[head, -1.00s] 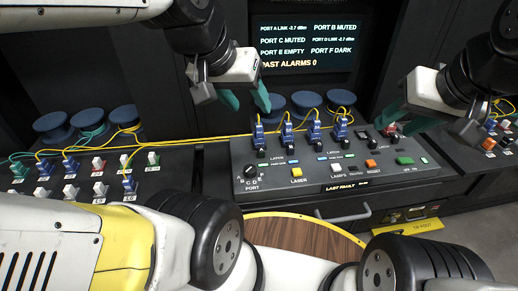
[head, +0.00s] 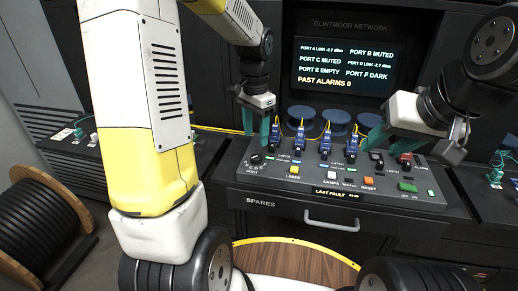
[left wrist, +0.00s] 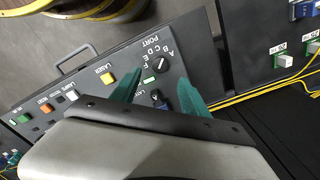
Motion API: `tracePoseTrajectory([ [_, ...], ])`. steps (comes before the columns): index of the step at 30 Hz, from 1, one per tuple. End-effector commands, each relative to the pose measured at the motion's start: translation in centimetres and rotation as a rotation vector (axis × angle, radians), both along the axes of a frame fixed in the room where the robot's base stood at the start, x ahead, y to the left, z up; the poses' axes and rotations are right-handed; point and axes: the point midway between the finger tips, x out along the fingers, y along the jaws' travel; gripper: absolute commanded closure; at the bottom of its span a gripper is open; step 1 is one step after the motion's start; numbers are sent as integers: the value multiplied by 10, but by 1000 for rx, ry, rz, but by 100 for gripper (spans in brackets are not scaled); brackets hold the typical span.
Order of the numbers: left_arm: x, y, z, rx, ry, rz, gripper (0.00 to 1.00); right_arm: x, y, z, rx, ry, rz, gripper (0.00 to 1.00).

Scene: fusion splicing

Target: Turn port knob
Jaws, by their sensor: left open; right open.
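The port knob (head: 256,158) is a small black dial at the left end of the grey console panel, above the PORT label. In the left wrist view the knob (left wrist: 160,64) shows with a white mark and the letters A to F around it. My left gripper (head: 256,130) is open and points down above the knob. In the left wrist view its teal fingers (left wrist: 160,87) stand apart, with the knob showing between and just beyond their tips; contact does not show. My right gripper (head: 378,138) is open over the right part of the console, its fingers partly hidden.
Blue connectors (head: 299,140) with yellow cables stand in a row behind the knob. Yellow (head: 293,173), white and orange buttons lie to its right. A screen (head: 345,64) stands behind. A drawer handle (head: 331,225) juts out below. A cable reel (head: 40,215) stands at left.

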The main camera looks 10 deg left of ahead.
Motion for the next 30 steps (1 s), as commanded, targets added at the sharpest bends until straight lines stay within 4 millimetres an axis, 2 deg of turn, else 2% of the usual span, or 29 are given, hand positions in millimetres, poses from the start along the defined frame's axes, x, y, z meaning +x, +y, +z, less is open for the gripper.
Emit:
tracePoseTrajectory([
  [15, 0, 0, -70, 0, 4, -4, 47, 0, 0, 0, 0, 0, 0, 57],
  [19, 0, 0, -77, 0, 4, -3, 47, 0, 0, 0, 0, 0, 0, 57],
  [26, 0, 0, -78, 0, 1, -3, 47, 0, 0, 0, 0, 0, 0, 57],
  [27, 0, 0, -78, 0, 1, -3, 49, 0, 0, 0, 0, 0, 0, 57],
  [30, 0, 0, -78, 0, 1, -3, 69, 0, 0, 0, 0, 0, 0, 57],
])
